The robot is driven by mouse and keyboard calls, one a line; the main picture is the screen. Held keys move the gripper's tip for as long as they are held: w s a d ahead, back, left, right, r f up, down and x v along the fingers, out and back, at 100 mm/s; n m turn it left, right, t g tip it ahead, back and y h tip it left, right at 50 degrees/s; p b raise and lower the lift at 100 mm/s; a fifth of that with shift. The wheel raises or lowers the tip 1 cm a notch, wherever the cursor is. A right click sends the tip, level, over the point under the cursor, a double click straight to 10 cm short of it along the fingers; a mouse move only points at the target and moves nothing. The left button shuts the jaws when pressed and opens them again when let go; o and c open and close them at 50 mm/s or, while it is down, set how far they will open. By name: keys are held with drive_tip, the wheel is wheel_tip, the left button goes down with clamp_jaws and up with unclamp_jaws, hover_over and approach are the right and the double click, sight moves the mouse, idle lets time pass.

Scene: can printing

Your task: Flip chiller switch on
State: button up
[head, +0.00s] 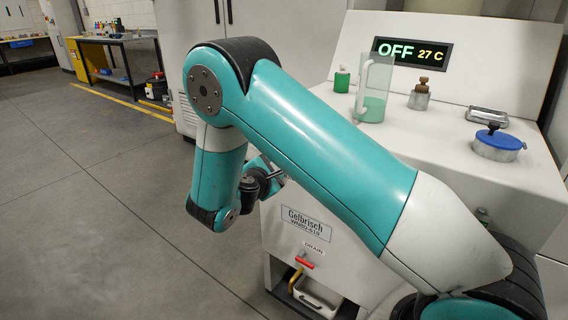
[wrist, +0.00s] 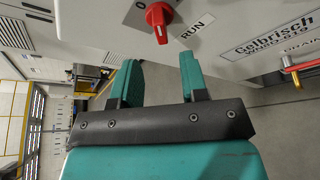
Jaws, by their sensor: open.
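The switch is a red rotary knob (wrist: 158,18) on the white machine front, at the top of the wrist view. I cannot tell exactly which mark the knob points at. My gripper (wrist: 160,62) is open, with two teal fingers apart and nothing between them. The knob lies just beyond the fingertips, apart from them. In the head view my arm hides the knob and most of the gripper. The machine's display (head: 411,53) reads OFF and 27 C.
The machine's top holds a clear jug (head: 373,88) with green liquid, a green bottle (head: 342,80), a metal bottle (head: 419,96) and a blue-lidded tin (head: 498,143). A red drain handle (head: 305,262) sticks out low on the front. The floor at left is clear.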

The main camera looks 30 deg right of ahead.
drive_tip(key=x, duration=0.7)
drive_tip(key=shift+w+d, duration=0.25)
